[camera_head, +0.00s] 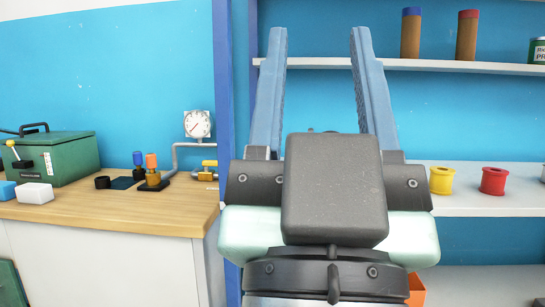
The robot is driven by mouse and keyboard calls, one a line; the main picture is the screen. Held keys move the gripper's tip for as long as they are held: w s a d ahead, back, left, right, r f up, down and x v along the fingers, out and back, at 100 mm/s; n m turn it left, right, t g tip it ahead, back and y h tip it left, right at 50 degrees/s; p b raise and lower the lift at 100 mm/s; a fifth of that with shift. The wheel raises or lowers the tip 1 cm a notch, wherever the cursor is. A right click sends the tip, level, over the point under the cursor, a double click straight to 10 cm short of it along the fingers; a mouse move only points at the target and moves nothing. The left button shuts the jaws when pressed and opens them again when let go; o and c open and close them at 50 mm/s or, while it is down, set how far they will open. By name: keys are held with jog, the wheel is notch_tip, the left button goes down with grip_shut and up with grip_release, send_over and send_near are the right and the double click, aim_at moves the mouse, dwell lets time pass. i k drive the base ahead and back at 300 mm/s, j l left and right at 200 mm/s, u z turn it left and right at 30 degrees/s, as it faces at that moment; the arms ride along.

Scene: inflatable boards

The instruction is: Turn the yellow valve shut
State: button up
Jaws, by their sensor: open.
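The yellow valve (209,165) is small in the picture and sits near the right end of the wooden bench top, below a pressure gauge (198,124). A grey pipe (175,150) runs bent beside it. The valve's handle position is too small to tell. My gripper (320,42) is raised in the middle of the view, with its two grey-blue fingers pointing up and wide apart. It is open and empty, to the right of the valve and apart from it. My gripper's body hides part of the shelving behind.
The bench top (100,212) holds a green case (60,158), a white block (35,193), and small fittings with orange (151,162) and blue (137,159) tops. A blue post (223,90) stands by the valve. Right shelves hold yellow (442,180) and red (493,181) spools.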

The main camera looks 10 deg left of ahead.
aim_at(206, 164)
jog(key=i+j, duration=0.2)
jog(key=j, duration=0.15)
jog(key=i+j+z, duration=0.15)
jog(key=i+j, duration=0.3)
jog(key=j, duration=0.25)
jog(key=i+j+z, duration=0.15)
jog(key=j, duration=0.25)
jog(key=i+j, duration=0.25)
jog(key=i+l, duration=0.2)
jog(key=i, duration=0.2)
jog(key=l+z, duration=0.05)
